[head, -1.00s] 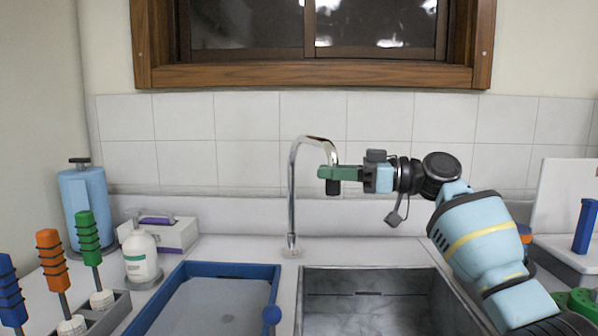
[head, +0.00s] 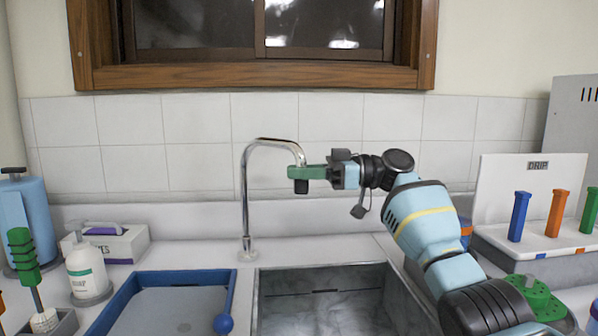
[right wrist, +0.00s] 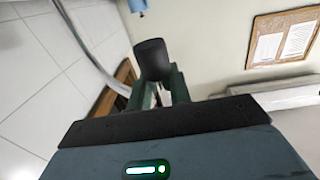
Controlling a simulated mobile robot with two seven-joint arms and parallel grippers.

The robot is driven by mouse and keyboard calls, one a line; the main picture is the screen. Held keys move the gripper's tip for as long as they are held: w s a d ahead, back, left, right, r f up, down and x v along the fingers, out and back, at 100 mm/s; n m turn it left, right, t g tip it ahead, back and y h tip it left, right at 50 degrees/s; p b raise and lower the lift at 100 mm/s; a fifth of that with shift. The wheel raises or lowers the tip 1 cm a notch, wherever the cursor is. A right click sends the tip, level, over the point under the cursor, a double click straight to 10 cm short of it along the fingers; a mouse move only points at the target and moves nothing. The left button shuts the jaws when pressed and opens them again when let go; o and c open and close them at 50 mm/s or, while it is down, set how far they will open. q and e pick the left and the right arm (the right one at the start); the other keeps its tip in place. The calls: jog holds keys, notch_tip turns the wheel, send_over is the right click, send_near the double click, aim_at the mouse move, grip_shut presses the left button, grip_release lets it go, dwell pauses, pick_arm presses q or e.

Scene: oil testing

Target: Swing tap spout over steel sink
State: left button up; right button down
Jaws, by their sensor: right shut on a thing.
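The chrome tap spout (head: 247,190) rises from the counter behind the sinks and arches to the right. Its outlet end bears a black nozzle (head: 301,186) above the steel sink (head: 330,305). My right gripper (head: 303,173), with green fingers, is shut on the spout's end at the nozzle. In the right wrist view, the black nozzle (right wrist: 152,58) sits between the green fingers (right wrist: 158,92), and part of the chrome spout (right wrist: 85,45) runs off to the upper left. My left gripper is not in view.
A soap bottle (head: 85,270) and a tissue box (head: 120,245) stand at left. A drip rack (head: 500,235) stands at right.

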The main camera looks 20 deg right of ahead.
jog(key=shift+w+f, duration=0.1)
jog(key=shift+f, duration=0.45)
jog(key=c, duration=1.3)
grip_release()
jog(key=shift+d, duration=0.2)
jog(key=shift+o, duration=0.2)
jog(key=shift+r, duration=0.15)
jog(key=shift+r, duration=0.1)
jog(key=v, duration=0.7)
jog(key=shift+d+p, duration=0.3)
jog(key=shift+d, duration=0.05)
